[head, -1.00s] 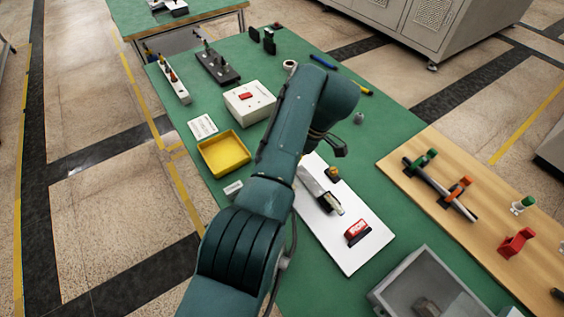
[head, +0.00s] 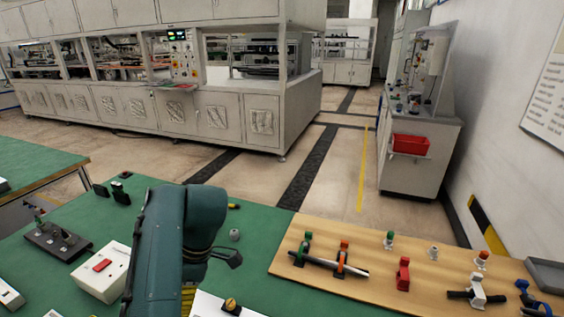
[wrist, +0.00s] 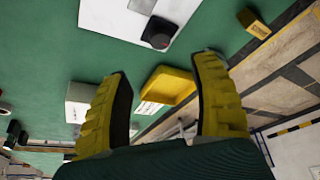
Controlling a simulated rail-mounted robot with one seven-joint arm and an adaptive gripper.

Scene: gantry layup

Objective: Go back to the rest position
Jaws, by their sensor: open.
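My gripper (wrist: 163,75) shows in the wrist view with its two yellow fingers wide apart and nothing held between them. The green table and a yellow tray (wrist: 170,87) show beyond the fingers, apart from them. In the head view my arm is folded above the green table (head: 265,222), at the lower left of the picture.
A white box with a red switch (head: 100,268) stands left of my arm. A wooden board (head: 400,272) with clamps and a rod is at right. Cabinets (head: 180,110) stand beyond the floor.

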